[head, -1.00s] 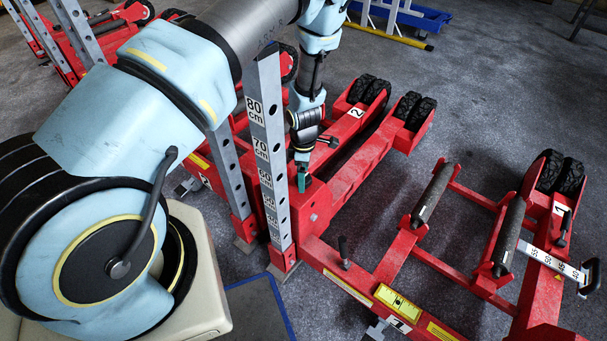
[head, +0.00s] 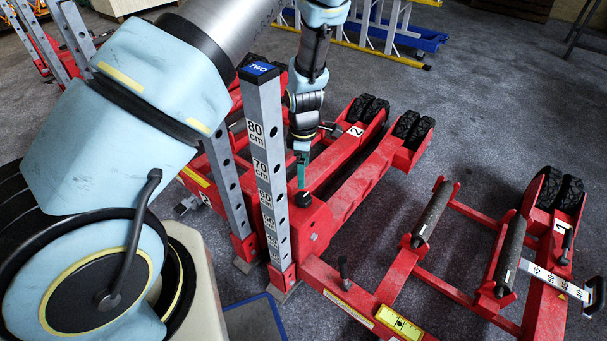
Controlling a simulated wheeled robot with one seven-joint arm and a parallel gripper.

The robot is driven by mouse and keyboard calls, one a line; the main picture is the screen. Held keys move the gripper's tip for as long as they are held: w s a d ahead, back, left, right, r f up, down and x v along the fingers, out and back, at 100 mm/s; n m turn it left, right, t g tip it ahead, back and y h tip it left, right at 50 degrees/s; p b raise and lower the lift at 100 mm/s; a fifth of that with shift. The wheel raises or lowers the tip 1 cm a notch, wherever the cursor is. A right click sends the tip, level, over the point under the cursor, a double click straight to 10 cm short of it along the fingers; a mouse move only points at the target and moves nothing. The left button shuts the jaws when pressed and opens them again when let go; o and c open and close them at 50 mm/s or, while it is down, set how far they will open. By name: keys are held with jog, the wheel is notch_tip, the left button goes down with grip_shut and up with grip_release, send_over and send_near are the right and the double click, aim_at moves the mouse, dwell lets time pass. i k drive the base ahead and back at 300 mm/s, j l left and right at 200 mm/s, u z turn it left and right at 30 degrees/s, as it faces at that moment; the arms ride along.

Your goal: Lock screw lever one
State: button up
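My gripper (head: 302,184), with teal fingers, points down just above a round black knob (head: 303,199) on the red jack frame, behind the grey post. The fingers overlap from this side, so their opening does not show. I cannot tell whether the tips touch the knob. A black lever (head: 567,242) stands beside the "1" label on the right jack arm. Another upright black handle (head: 344,272) rises from the near red beam. A further dark lever (head: 330,128) shows by the "2" label.
A tall grey post (head: 267,170) marked in centimetres and topped "TWO" stands close left of my gripper. Black rollers (head: 432,212) and wheels (head: 556,190) sit to the right. A yellow level (head: 399,321) lies on the near beam. Grey floor is open at the upper right.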

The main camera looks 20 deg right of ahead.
aim_at(345, 273)
jog(key=k+l, duration=0.75)
jog(key=k, duration=0.1)
